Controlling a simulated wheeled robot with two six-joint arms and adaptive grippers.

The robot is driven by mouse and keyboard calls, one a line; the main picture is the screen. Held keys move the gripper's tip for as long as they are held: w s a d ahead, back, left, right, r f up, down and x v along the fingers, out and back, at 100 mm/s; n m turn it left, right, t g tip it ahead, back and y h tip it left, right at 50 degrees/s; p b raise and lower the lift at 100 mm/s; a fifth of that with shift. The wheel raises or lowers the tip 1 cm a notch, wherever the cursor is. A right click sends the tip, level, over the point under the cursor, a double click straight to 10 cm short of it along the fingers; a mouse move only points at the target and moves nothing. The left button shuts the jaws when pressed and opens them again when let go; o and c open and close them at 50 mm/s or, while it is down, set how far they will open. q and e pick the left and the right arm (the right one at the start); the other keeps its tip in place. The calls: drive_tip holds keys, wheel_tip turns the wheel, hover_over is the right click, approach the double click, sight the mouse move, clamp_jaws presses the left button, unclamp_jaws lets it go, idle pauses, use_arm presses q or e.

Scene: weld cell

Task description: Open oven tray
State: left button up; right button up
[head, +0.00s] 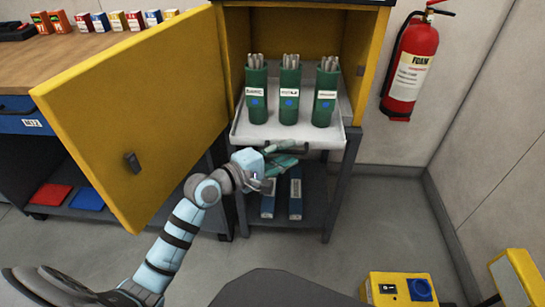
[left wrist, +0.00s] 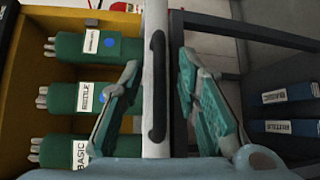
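The oven is a yellow cabinet (head: 366,70) with its door (head: 140,105) swung open to the left. The pale oven tray (head: 262,134) juts out from the oven's front, bearing three green canisters (head: 289,92) of rods. My left gripper (head: 288,155) is just below the tray's front edge. In the left wrist view the tray's front panel (left wrist: 153,20) with its dark handle (left wrist: 158,85) lies between the green-padded fingers of my left gripper (left wrist: 160,65). These fingers are open, with gaps on both sides of the handle. My right gripper is out of view.
Blue boxes (head: 295,195) stand on the stand's lower shelf (head: 310,212). A wooden bench (head: 90,50) with small boxes is at the left. A red extinguisher (head: 412,65) hangs on the right wall. A yellow unit (head: 400,289) is at the lower right. The floor (head: 380,220) right of the stand is clear.

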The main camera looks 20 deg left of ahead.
use_arm(q)
drive_tip(key=v, duration=1)
drive_tip(key=shift+s, duration=0.4)
drive_tip(key=shift+a, duration=0.1)
